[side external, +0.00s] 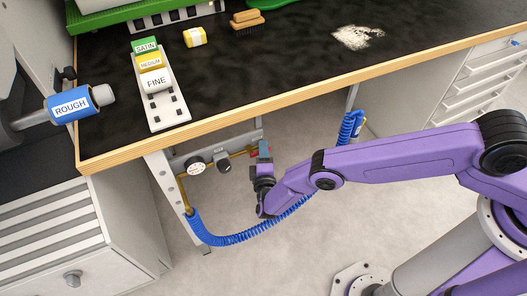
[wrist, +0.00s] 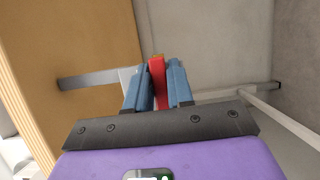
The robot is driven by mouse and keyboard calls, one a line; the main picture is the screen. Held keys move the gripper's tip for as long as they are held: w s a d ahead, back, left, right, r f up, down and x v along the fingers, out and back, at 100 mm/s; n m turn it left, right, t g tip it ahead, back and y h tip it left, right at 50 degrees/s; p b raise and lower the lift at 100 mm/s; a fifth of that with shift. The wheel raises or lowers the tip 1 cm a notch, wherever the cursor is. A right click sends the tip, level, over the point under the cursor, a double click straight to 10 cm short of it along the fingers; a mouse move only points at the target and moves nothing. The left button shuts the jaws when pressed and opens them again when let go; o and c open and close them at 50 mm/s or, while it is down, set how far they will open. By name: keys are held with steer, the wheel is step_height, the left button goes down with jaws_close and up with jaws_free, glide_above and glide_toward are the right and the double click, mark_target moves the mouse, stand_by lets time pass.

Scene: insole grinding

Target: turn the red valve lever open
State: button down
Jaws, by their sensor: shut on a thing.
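The red valve lever (wrist: 157,82) stands between the two blue fingers of my gripper (wrist: 156,88) in the wrist view. The fingers are shut on it, one on each side. In the side external view my gripper (side external: 261,152) is under the front edge of the bench, at the right end of the brass pipe (side external: 240,153). Only a small bit of the red lever (side external: 254,155) shows there, beside the fingers. The valve body is mostly hidden by my gripper, and I cannot tell the lever's exact angle.
A pressure gauge (side external: 196,169) and a dark regulator knob (side external: 224,166) sit left of the valve. A coiled blue hose (side external: 240,238) hangs below and runs behind my arm. The wooden bench edge (side external: 300,99) is just above. Open floor lies below.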

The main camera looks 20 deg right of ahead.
steer(key=shift+a, duration=0.1)
steer(key=c, duration=1.1)
jaws_free()
steer(key=v, duration=1.7)
steer(key=shift+s, duration=0.25)
steer(key=shift+r, duration=0.1)
